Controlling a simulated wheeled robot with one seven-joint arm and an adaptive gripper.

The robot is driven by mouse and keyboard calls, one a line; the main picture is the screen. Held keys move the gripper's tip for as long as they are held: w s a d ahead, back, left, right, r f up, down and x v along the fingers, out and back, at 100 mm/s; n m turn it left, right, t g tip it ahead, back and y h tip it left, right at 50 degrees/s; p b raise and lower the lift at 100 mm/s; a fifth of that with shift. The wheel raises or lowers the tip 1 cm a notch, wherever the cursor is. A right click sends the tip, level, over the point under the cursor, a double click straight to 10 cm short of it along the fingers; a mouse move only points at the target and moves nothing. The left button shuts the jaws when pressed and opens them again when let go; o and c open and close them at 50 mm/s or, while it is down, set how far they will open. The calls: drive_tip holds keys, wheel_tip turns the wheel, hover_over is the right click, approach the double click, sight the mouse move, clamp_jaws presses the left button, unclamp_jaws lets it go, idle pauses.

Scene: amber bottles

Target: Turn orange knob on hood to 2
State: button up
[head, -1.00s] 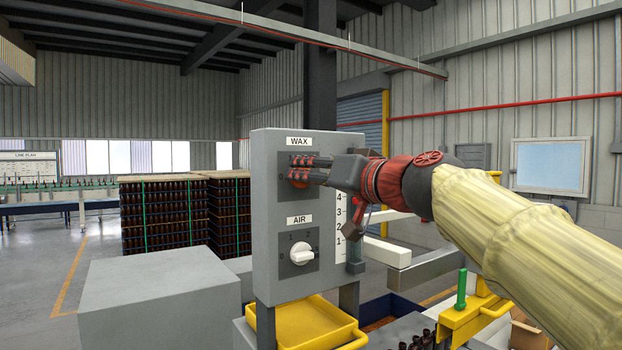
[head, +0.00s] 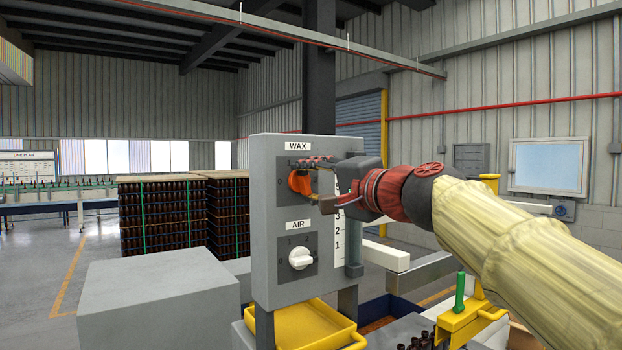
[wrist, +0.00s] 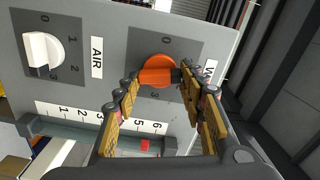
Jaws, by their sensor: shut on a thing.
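The orange knob (head: 298,184) sits on the WAX dial, high on the front of the grey control box (head: 262,225). My gripper (head: 318,183) reaches in from the right, with one finger above the knob's side and one lower right. In the wrist view the orange knob (wrist: 157,74) lies between the fingertips, and my gripper (wrist: 158,78) is shut on its raised bar. A 0 shows left of the knob and a 1 above left in the head view. The fingers hide the dial's right side, so I cannot read the exact setting.
A white AIR knob (head: 301,258) is below on the same box. A numbered scale with a tube (head: 354,240) runs along the box's right edge. A yellow tray (head: 318,325) is underneath, and a grey block (head: 155,300) stands at left.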

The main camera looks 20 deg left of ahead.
drive_tip(key=m+p, duration=0.1)
drive_tip(key=m, duration=0.3)
drive_tip(key=shift+m+p, duration=0.3)
drive_tip(key=shift+f+m+p, duration=0.2)
drive_tip(key=shift+m+p, duration=0.55)
drive_tip(key=shift+m, duration=1.15)
drive_tip(key=o, duration=1.2)
drive_tip(key=shift+c, duration=0.2)
drive_tip(key=shift+d, duration=0.1)
drive_tip(key=v, duration=1.1)
drive_tip(key=shift+s+d, duration=0.25)
drive_tip(key=shift+s, duration=0.1)
